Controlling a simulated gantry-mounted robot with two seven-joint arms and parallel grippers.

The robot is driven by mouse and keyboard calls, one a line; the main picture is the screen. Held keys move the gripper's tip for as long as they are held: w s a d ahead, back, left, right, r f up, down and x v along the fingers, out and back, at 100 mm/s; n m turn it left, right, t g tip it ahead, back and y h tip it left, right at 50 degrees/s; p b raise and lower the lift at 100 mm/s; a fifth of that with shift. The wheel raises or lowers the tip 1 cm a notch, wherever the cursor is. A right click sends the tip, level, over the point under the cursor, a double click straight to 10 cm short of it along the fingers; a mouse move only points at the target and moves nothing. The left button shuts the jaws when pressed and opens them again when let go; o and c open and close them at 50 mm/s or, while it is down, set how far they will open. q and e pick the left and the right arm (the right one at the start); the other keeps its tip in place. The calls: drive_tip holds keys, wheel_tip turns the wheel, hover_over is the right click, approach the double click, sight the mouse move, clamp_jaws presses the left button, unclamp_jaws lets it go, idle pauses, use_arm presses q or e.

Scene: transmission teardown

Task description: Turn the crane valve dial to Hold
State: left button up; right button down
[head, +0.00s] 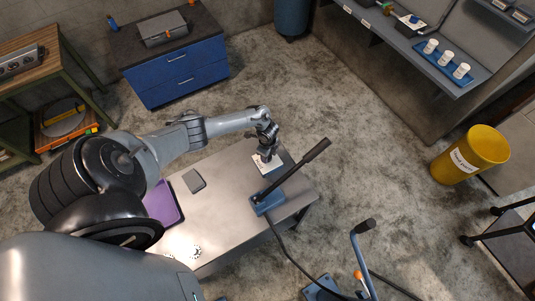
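My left arm reaches in from the left over a grey metal table (215,205). Its gripper (266,153) is at the far right part of the table, directly above or touching a small white labelled plate (262,166). The gripper covers the middle of the plate, so any dial there is hidden. The fingers are too small to tell whether they are open or shut. No dial marking can be read. My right gripper is not in view.
Beside the plate, a blue-based lever (268,202) with a long black handle slants up to the right. A dark flat device (194,181) and a purple tray (162,205) lie on the table. A second lever (362,260) stands at the bottom. A yellow bin (468,155) stands right.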

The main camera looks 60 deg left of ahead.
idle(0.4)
use_arm(q)
drive_tip(key=o, duration=1.1)
drive_tip(key=shift+c, duration=0.2)
drive_tip(key=shift+r, duration=0.45)
wheel_tip(320, 180, up, 10)
drive_tip(key=p, duration=0.2)
